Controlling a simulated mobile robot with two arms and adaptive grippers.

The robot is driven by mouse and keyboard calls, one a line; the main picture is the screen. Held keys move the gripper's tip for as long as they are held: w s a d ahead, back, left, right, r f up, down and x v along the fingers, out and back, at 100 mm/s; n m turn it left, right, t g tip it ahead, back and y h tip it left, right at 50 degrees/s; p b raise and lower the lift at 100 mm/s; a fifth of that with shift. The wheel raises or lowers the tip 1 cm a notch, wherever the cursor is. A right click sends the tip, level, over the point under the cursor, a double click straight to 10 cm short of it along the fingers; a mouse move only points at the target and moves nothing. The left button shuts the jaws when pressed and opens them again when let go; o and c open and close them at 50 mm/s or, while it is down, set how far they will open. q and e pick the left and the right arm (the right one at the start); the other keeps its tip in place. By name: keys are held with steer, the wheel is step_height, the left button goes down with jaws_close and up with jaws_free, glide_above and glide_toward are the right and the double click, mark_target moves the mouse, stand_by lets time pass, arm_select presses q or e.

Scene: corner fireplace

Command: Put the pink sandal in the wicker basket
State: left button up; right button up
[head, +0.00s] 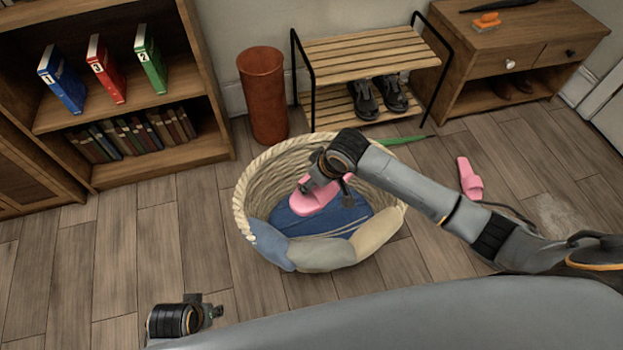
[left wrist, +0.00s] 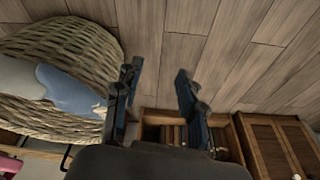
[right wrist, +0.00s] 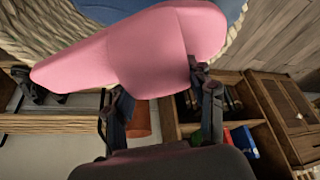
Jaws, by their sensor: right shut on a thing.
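The wicker basket (head: 241,205) stands on the wooden floor, with blue cloth (head: 290,222) inside and blue and beige padding over its front rim. My right gripper (head: 318,182) is shut on a pink sandal (head: 312,200) and holds it over the basket's opening. The sandal (right wrist: 140,50) fills much of the right wrist view, with the basket behind it. I cannot tell whether it touches the cloth. A second pink sandal (head: 469,180) lies on the floor right of the basket. My left gripper (head: 212,312) is low at the front; the left wrist view shows its fingers (left wrist: 158,90) apart and empty.
A bookcase (head: 160,172) with binders and books stands at the back left. A brown cylindrical bin (head: 262,95) and a slatted shoe rack (head: 365,48) with dark shoes stand behind the basket. A wooden cabinet (head: 490,45) is at the back right. Floor left of the basket is clear.

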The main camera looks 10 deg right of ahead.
arm_select(q)
steer(key=w+b+v, duration=0.1)
steer(key=b+v, duration=0.7)
steer(key=w+d+r+t+h+b, duration=0.1)
steer(key=w+d+r+t, duration=0.1)
steer(key=w+r+t, duration=0.4)
steer(key=w+d+r+t+h+b, duration=0.2)
steer(key=w+d+r+t, duration=0.15)
steer(key=w, duration=0.45)
step_height(320, 180, up, 15)
steer(key=w+d+m+t+h+b, duration=0.1)
steer(key=t+h+b, duration=0.1)
steer(key=t, duration=0.8)
steer(key=shift+d+h+b, duration=0.35)
steer(key=shift+h+b, duration=0.05)
steer(key=shift+b, duration=0.05)
arm_select(e)
steer(key=w+f, duration=0.3)
steer(key=f, duration=0.5)
steer(key=w+f+n, duration=0.1)
steer(key=w+f, duration=0.2)
steer(key=f, duration=0.5)
steer(key=shift+w+d+f, duration=0.15)
steer(key=shift+w+d, duration=0.15)
steer(key=shift+d, duration=0.1)
arm_select(q)
steer(key=shift+f, duration=0.15)
